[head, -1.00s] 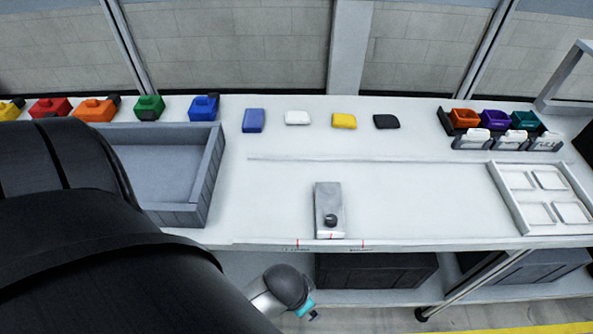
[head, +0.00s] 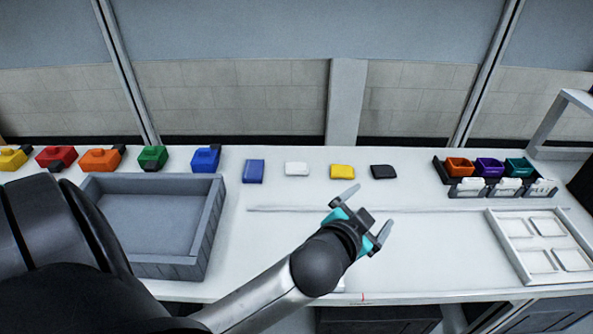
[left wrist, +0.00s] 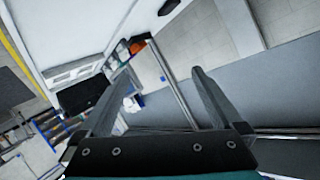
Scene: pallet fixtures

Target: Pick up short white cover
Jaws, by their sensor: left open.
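The short white cover (head: 296,168) lies flat on the bench, in a row between a blue cover (head: 253,171) and a yellow cover (head: 342,171). My left gripper (head: 367,218) is open and empty above the bench, to the right of the white cover and nearer to me. In the left wrist view the open fingers (left wrist: 152,100) have nothing between them, and the white cover cannot be made out. My right gripper does not show.
A black cover (head: 383,171) ends the row. A grey crate (head: 212,230) stands at left, with several coloured blocks behind it. A white tray (head: 507,250) and a rack of coloured bins (head: 447,172) are at right. The bench middle is partly behind my arm.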

